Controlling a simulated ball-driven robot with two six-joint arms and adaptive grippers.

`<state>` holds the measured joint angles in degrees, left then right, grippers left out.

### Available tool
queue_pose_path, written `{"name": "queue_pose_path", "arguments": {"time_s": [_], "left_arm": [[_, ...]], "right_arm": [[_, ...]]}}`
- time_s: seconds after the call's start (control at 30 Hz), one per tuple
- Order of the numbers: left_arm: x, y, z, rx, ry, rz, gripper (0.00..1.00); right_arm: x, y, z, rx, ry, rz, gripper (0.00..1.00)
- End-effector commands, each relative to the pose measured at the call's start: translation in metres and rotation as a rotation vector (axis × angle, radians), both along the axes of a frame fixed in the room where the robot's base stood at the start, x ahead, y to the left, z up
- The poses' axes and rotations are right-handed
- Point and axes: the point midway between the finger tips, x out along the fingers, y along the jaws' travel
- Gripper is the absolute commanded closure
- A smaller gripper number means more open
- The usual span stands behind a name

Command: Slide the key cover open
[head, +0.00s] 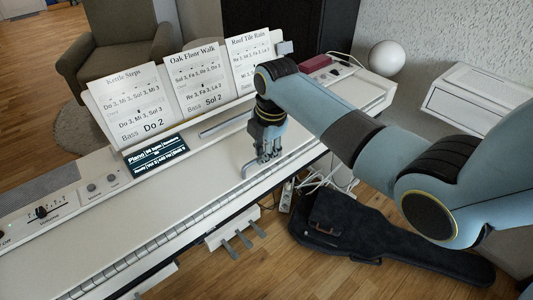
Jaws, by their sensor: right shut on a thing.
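The digital piano's key cover (145,215) is a long white panel lying over the keyboard area. A dark, finely marked strip runs along its front edge. My right gripper (264,160) reaches down from the right onto the cover, right of the panel's middle. It is shut on a small pale handle (248,171) on the cover; the fingers partly hide the grip. My left gripper is not in view.
Song sheets (130,103) stand behind the cover, with a lit display (155,150) below them. A volume slider (42,212) and knobs are at left. A red box (316,64) and white ball lamp (387,57) are at back right. A black guitar case (345,225) lies on the floor.

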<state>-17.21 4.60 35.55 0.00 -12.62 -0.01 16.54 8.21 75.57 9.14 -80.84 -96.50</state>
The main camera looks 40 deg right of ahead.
Motion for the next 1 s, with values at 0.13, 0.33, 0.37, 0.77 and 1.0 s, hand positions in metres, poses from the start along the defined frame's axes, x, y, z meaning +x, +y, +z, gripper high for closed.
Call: {"name": "queue_pose_path", "arguments": {"time_s": [0.13, 0.33, 0.37, 0.77, 1.0], "left_arm": [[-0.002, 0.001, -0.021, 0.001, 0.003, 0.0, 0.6], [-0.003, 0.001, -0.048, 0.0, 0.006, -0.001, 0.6], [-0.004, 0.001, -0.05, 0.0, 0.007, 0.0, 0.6], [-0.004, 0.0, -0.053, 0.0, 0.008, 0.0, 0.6], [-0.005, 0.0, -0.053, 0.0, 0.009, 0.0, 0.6]], "right_arm": [[0.045, 0.004, -0.002, 0.001, -0.011, -0.003, 1.0], [0.09, 0.007, -0.004, 0.001, -0.008, -0.001, 1.0], [0.094, 0.007, -0.004, 0.001, -0.006, -0.001, 1.0], [0.104, 0.008, 0.001, -0.001, -0.004, 0.0, 1.0], [0.104, 0.008, 0.001, -0.001, -0.005, 0.0, 0.67]]}}
